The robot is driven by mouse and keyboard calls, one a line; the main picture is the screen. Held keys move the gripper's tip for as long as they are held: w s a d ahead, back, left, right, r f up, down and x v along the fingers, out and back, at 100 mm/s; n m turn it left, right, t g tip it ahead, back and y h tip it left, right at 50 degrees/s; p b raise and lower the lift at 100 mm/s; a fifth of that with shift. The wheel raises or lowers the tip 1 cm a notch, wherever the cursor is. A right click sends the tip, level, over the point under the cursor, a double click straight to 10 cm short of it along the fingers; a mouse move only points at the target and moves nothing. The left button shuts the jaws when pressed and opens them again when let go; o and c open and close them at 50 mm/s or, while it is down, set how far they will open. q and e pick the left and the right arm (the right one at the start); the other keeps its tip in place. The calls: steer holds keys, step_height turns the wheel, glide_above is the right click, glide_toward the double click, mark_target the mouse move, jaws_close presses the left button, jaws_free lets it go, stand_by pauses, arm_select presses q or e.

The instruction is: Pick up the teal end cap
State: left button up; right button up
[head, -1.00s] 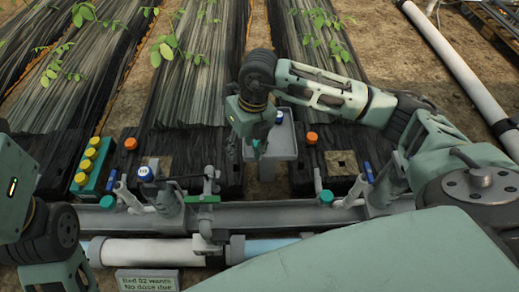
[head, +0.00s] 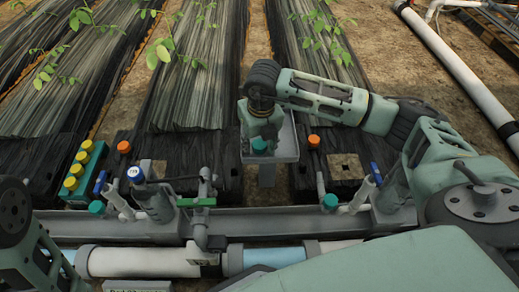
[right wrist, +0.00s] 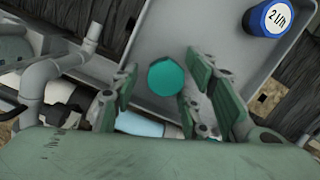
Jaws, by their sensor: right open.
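The teal end cap (right wrist: 165,77) shows in the right wrist view as a round teal disc over the grey tray (right wrist: 205,25). It lies between the two spread fingers of my right gripper (right wrist: 158,88), with a gap on each side. In the head view, my right gripper (head: 262,128) points down over the tray (head: 287,140), and a teal cap (head: 260,144) shows at its lower end. Its fingers are mostly hidden there. Part of my left arm is at the left edge of the head view; its gripper is out of view.
A blue cap marked 2 L/h (right wrist: 275,18) sits in the tray close to the fingers. Other teal caps (head: 97,207) (head: 330,201) are on the pipe stubs along the grey rail (head: 270,221). A green rack with yellow caps (head: 82,172) stands at left.

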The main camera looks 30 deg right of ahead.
steer(key=shift+c, duration=0.7)
steer(key=c, duration=0.7)
steer(key=shift+r, duration=0.1)
steer(key=shift+c, duration=0.3)
